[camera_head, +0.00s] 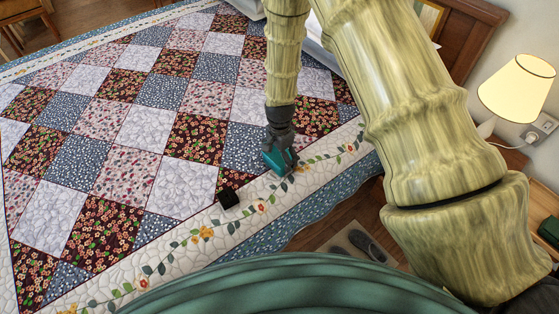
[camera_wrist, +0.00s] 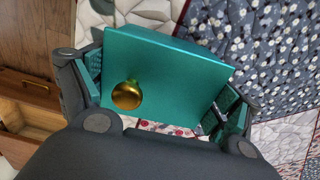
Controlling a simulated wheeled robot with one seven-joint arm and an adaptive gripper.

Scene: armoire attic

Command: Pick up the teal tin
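The teal tin (camera_wrist: 175,75) fills the middle of the wrist view, a flat teal face with a round gold knob (camera_wrist: 127,95). In the head view the tin (camera_head: 279,160) is at the bed's near border, under my gripper (camera_head: 280,148). In the wrist view my gripper (camera_wrist: 160,105) has one finger on each side of the tin, wide apart, with teal textured pads facing it. The tin sits turned a little between the fingers. Contact at the pads is not clear, and the tin's underside is hidden.
The quilt's edge drops to the wooden floor, where slippers (camera_head: 367,243) lie on a mat. A lit lamp (camera_head: 518,88) stands at the right. The quilt's left side is clear.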

